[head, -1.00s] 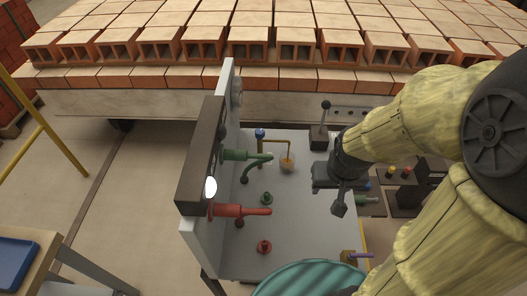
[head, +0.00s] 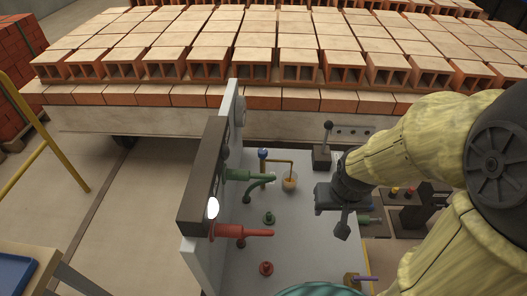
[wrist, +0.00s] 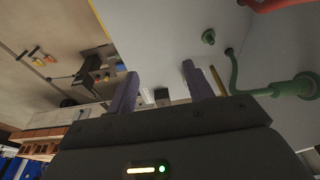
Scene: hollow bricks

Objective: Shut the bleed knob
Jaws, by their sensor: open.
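A small blue knob (head: 263,153) sits at the back of the grey panel, at the start of a thin brass pipe (head: 280,162) that bends down into a small clear cup (head: 289,182). It is probably the bleed knob, but no label is readable. A green knob (head: 268,218) and a red knob (head: 266,268) stand on the same panel. My gripper (head: 341,228) hangs over the panel's right side, apart from all these knobs. In the wrist view its two purple-grey fingers (wrist: 160,88) are spread with nothing between them. The blue knob is not clearly visible there.
A green pipe (head: 240,175) and a red pipe (head: 240,231) stick out from the upright board (head: 205,180) on the left. A black lever (head: 325,145) stands behind my gripper. Hollow bricks (head: 250,65) fill the back. A purple-handled fitting (head: 360,278) is at the front right.

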